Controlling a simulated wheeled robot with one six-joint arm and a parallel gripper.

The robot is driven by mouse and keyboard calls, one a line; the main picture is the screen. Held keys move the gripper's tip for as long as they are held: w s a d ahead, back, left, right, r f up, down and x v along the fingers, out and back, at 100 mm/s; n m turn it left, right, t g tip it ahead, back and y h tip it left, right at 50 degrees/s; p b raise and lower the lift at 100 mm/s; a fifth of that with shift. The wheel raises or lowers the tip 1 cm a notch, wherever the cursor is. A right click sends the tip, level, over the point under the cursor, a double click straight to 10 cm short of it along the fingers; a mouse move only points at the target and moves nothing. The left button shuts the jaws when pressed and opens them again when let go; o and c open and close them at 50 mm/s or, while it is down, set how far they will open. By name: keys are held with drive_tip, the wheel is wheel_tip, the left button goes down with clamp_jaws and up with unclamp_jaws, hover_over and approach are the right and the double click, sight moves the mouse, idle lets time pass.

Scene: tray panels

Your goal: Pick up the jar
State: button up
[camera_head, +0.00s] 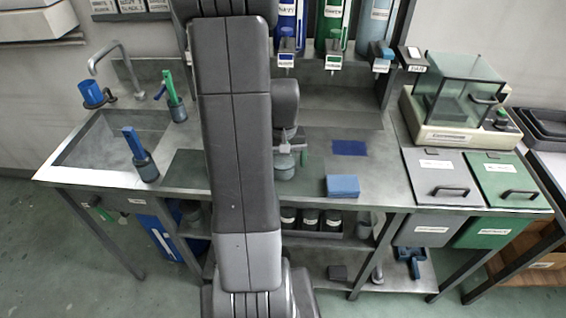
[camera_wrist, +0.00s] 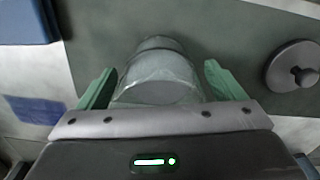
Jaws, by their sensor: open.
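The jar (camera_wrist: 158,72) is clear glass with a greyish look and stands on the grey worktop. In the wrist view it sits between the two green fingers of my gripper (camera_wrist: 160,80), with a gap on each side. The gripper is open and not closed on it. In the head view the jar (camera_head: 284,170) shows just below my gripper (camera_head: 291,152), partly hidden by my arm. A round grey lid with a knob (camera_wrist: 295,68) lies apart from the jar, at the right of the wrist view.
A blue block (camera_head: 342,186) and a flat dark blue square (camera_head: 349,148) are on the worktop right of the jar. A sink (camera_head: 110,140) and a cup with a blue handle (camera_head: 147,168) are to the left. Grey and green lidded bins (camera_head: 441,178) stand at right.

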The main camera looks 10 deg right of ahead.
drive_tip(key=c, duration=1.4)
drive_tip(key=shift+o, duration=0.2)
